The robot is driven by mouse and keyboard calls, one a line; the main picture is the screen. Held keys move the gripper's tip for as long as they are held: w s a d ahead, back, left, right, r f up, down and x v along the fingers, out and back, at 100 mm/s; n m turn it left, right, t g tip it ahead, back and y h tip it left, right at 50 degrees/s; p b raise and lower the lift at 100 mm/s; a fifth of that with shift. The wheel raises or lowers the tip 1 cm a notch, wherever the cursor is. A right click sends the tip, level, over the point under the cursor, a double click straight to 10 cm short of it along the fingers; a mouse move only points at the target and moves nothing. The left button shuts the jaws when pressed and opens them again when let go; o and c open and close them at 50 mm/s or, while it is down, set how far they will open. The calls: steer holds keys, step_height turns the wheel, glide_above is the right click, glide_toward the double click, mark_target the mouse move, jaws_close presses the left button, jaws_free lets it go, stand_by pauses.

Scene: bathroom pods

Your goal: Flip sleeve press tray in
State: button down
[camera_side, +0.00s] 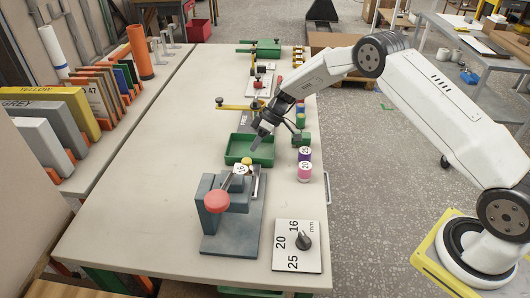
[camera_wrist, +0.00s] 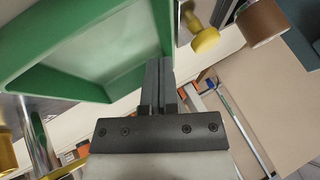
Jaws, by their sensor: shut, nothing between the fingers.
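A grey press (camera_side: 222,222) with a round red knob (camera_side: 217,201) on a lever stands at the near part of the bench. A small white piece marked 16 (camera_side: 240,170) is at its far end, with a yellow knob (camera_side: 247,161) beside it. The yellow knob also shows in the wrist view (camera_wrist: 205,41). A green tray (camera_side: 235,157) lies just beyond the press; its green wall fills the upper left of the wrist view (camera_wrist: 165,30). My gripper (camera_side: 255,147) is shut and empty, pointing down at the tray's right part, near the yellow knob. Its closed fingers (camera_wrist: 158,68) overlap the tray's edge in the wrist view. I cannot tell whether they touch.
Pink (camera_side: 305,173) and purple (camera_side: 304,155) numbered cylinders stand right of the tray. Further fixtures (camera_side: 240,106) and a green box (camera_side: 268,47) line the far bench. The bench's left side is clear.

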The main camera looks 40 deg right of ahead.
mark_target(248, 159)
steer(key=shift+s+a, duration=0.75)
steer(key=shift+a, duration=0.35)
steer(key=shift+s+a, duration=0.35)
steer(key=shift+a, duration=0.05)
steer(key=s+a, duration=0.8)
steer(key=shift+s, duration=0.15)
steer(key=shift+a, duration=0.1)
steer(key=shift+w+d, duration=0.45)
steer(key=shift+d, duration=0.3)
steer(key=d, duration=0.1)
steer(key=w+d, duration=0.1)
steer(key=shift+w+d+r, duration=0.2)
steer(key=shift+w+d, duration=0.1)
steer(key=v, duration=0.9)
steer(key=shift+r, duration=0.25)
